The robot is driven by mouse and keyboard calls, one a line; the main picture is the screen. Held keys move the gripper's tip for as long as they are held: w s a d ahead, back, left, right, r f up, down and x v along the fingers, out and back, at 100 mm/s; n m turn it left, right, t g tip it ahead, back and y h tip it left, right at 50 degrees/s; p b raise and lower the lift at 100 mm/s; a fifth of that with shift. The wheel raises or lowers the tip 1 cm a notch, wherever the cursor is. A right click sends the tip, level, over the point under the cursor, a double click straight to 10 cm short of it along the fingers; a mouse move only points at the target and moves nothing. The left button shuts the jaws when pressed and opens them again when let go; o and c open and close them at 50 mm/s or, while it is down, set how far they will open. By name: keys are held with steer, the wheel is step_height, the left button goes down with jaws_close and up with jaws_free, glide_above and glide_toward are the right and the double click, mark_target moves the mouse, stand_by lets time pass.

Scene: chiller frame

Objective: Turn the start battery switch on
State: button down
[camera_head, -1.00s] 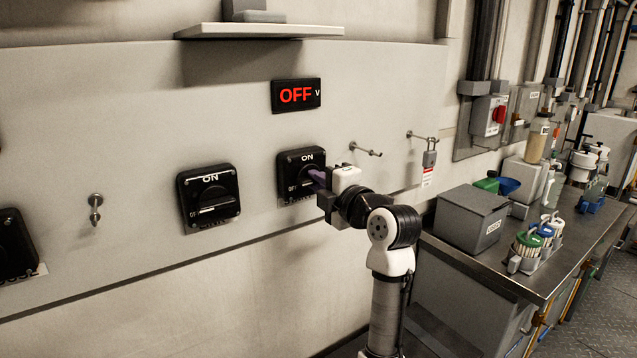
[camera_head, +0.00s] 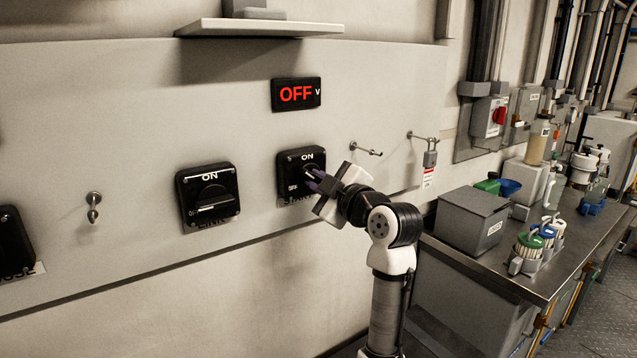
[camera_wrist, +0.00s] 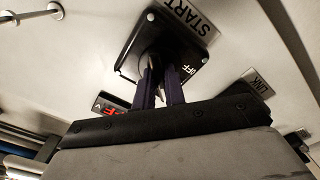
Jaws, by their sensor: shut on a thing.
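The start battery switch (camera_head: 291,165) is a black square plate with a rotary handle, on the grey wall panel. In the wrist view its plate (camera_wrist: 130,62) appears turned, beside a START label (camera_wrist: 196,20). My gripper (camera_head: 316,183) is at the switch, rolled diagonally. Its purple fingers (camera_wrist: 163,88) are shut on the switch handle, which is mostly hidden between them. A pale mark shows between the fingertips. The exact angle of the handle is hard to tell. The display (camera_head: 296,95) above the switch reads OFF in red.
A similar black switch (camera_head: 208,196) is to the left, with another (camera_head: 14,245) at the left edge. Wall hooks (camera_head: 366,149) and a hanging padlock (camera_head: 430,157) are to the right. A shelf (camera_head: 259,27) juts out above. A bench (camera_head: 540,280) with containers stands right of my arm.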

steer(key=m+p, duration=0.1)
steer(key=m, duration=0.4)
steer(key=shift+m, duration=0.3)
steer(key=shift+m+p, duration=0.6)
steer(key=shift+m, duration=1.5)
steer(key=shift+f, duration=0.1)
steer(key=c, duration=1.5)
jaws_free()
steer(key=shift+o, duration=0.2)
steer(key=b+v, duration=0.3)
steer(key=v, duration=1.1)
steer(key=shift+b, duration=0.4)
